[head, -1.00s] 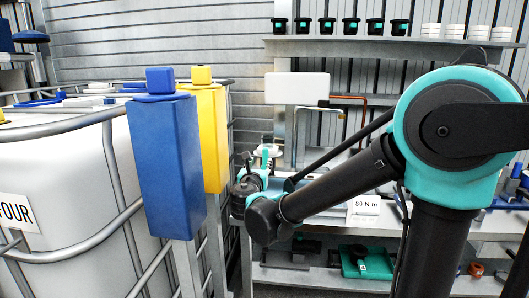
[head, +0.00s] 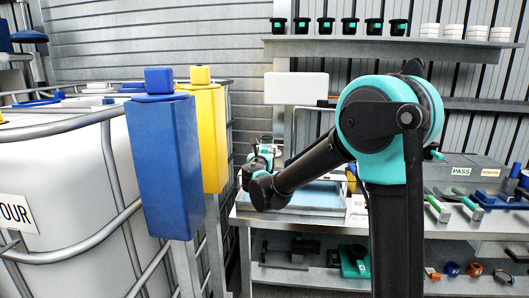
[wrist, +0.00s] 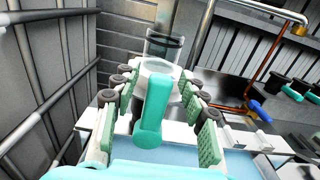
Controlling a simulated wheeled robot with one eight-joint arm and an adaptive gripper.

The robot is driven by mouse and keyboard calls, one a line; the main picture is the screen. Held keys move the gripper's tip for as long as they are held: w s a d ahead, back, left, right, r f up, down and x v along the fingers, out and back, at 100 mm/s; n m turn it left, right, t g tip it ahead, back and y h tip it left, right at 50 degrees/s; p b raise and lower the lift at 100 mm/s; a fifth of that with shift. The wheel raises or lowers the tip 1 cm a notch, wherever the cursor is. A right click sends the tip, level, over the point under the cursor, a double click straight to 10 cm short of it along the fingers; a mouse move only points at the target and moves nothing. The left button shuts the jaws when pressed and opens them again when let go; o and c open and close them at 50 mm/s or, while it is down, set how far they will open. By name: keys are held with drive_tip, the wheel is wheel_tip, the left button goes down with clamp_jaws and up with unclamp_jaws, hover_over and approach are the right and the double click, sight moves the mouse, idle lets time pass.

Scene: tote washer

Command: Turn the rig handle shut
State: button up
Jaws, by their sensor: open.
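In the wrist view a teal handle (wrist: 152,112) stands between the two fingers of my gripper (wrist: 158,92). The fingers, with green pads on their inner faces, are spread apart with a gap on both sides of the handle. A white ring-shaped body and a clear cylinder (wrist: 164,48) are just behind the handle. In the head view my gripper (head: 260,160) is over the left end of the workbench, small and partly hidden by my own arm. The handle cannot be made out clearly there.
A blue box-topped post (head: 165,165) and a yellow one (head: 209,135) stand left of the bench, beside a caged white tank (head: 70,180). A copper pipe (wrist: 277,50) and blue lever (wrist: 262,110) lie right of the gripper. A shallow blue tray (head: 320,197) sits on the bench.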

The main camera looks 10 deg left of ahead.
drive_tip(key=shift+c, duration=0.2)
clamp_jaws()
drive_tip(key=shift+a, duration=0.15)
drive_tip(key=shift+a+f+n, duration=0.1)
drive_tip(key=shift+a+n, duration=0.7)
drive_tip(key=shift+n, duration=0.5)
drive_tip(key=shift+a+f+n, duration=0.25)
drive_tip(key=shift+a+n, duration=0.3)
drive_tip(key=shift+n, duration=0.3)
drive_tip(key=shift+a+f+n, duration=0.2)
drive_tip(key=shift+a+n, duration=0.3)
drive_tip(key=shift+n, duration=0.35)
